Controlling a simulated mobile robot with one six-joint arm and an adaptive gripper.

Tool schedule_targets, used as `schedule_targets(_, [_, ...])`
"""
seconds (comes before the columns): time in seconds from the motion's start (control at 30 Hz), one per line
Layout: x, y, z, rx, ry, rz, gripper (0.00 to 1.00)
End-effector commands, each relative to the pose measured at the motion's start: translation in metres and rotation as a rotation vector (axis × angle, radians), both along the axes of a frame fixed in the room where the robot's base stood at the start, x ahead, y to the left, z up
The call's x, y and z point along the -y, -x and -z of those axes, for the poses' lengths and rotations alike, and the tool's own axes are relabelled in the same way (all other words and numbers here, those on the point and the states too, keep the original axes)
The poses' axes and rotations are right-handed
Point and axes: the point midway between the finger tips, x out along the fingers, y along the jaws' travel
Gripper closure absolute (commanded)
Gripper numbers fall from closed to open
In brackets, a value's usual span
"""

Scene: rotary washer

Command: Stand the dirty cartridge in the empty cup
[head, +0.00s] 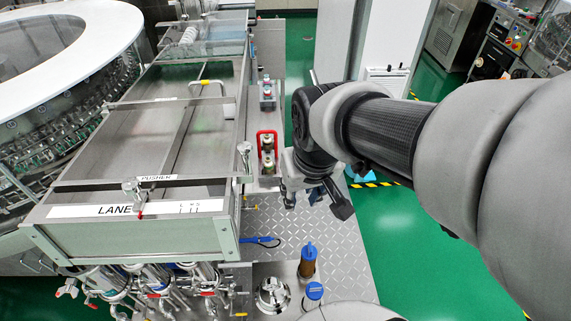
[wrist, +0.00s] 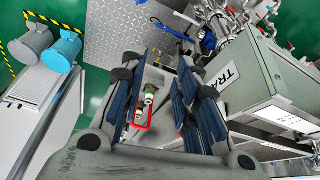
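A brown cylinder with a blue cap (head: 307,260) stands upright at the front of the tread-plate deck; it looks like the dirty cartridge. A second blue-capped piece (head: 313,294) stands just in front of it, its body mostly hidden. A shiny round metal vessel (head: 272,295) sits to their left; I cannot tell whether it is the empty cup. My gripper (head: 315,199) is above the deck, behind the brown cylinder. In the wrist view my gripper (wrist: 163,98) is open, with nothing held between its fingers.
A red frame (head: 259,146) with small pale pieces (head: 268,143) stands beside the machine; the frame also shows between my fingers in the wrist view (wrist: 148,124). The steel lane machine (head: 140,235) bounds the left. A blue-handled tool (head: 262,241) lies on the deck. Green floor (head: 410,235) is right.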

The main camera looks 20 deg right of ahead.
Motion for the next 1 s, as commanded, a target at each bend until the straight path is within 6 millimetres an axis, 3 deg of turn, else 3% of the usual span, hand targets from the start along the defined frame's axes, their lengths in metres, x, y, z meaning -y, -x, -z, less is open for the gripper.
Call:
schedule_targets(0.03, [-0.006,0.017,-0.013,0.03,0.002,-0.015,0.71])
schedule_targets(0.2, [-0.018,0.067,-0.033,0.081,0.004,-0.05,0.71])
schedule_targets(0.37, [-0.023,0.093,-0.038,0.105,0.004,-0.067,0.71])
schedule_targets(0.73, [-0.024,0.099,-0.038,0.111,0.004,-0.072,0.71])
schedule_targets(1.0, [-0.024,0.099,-0.018,0.111,0.004,-0.072,0.71])
